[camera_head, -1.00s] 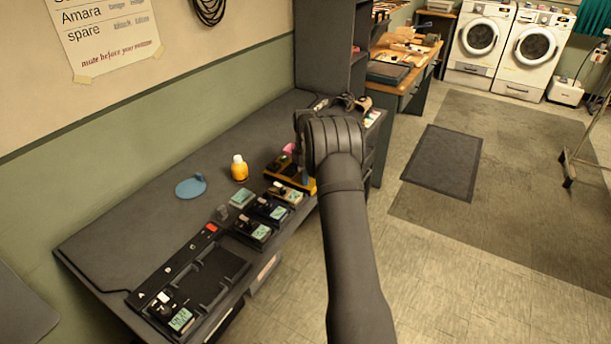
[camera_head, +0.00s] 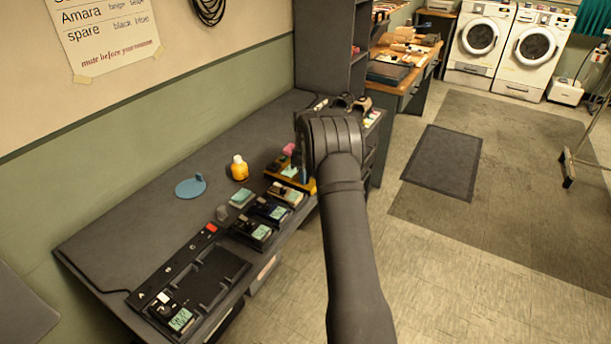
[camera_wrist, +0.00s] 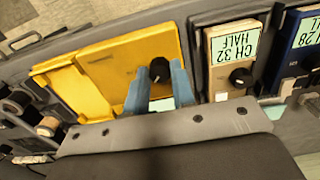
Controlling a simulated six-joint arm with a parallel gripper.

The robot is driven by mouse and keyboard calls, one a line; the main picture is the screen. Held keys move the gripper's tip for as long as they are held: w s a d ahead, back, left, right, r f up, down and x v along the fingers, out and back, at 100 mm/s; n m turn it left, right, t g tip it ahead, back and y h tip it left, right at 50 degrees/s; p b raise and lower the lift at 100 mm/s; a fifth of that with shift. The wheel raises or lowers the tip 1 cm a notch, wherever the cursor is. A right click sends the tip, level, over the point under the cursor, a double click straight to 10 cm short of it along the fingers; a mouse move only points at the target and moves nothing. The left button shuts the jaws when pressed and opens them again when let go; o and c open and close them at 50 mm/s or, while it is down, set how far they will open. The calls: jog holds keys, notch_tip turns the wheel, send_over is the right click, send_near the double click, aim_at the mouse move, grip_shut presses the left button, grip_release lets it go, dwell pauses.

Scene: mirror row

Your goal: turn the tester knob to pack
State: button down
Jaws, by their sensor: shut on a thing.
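The yellow tester (camera_wrist: 115,68) lies in the middle left of the wrist view. It also shows in the head view (camera_head: 277,180), partly behind my arm. Its small black knob (camera_wrist: 159,68) sits between the blue fingertips of my gripper (camera_wrist: 160,76), which is shut on it. A pale strip of the tester's screen (camera_wrist: 160,104) shows between the fingers. Most of the screen is hidden, and I cannot read a setting there. In the head view my gripper is mostly behind my own wrist.
A beige pack (camera_wrist: 232,62) reading "CH 32 HALF" and a blue pack (camera_wrist: 303,50) stand right of the tester. The left desk top is clear.

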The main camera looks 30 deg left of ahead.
jog(key=c, duration=1.2)
grip_release()
jog(key=shift+r, duration=0.1)
notch_tip(320, 180, up, 17)
jog(key=shift+r, duration=0.15)
notch_tip(320, 180, down, 18)
jog(key=shift+r, duration=0.25)
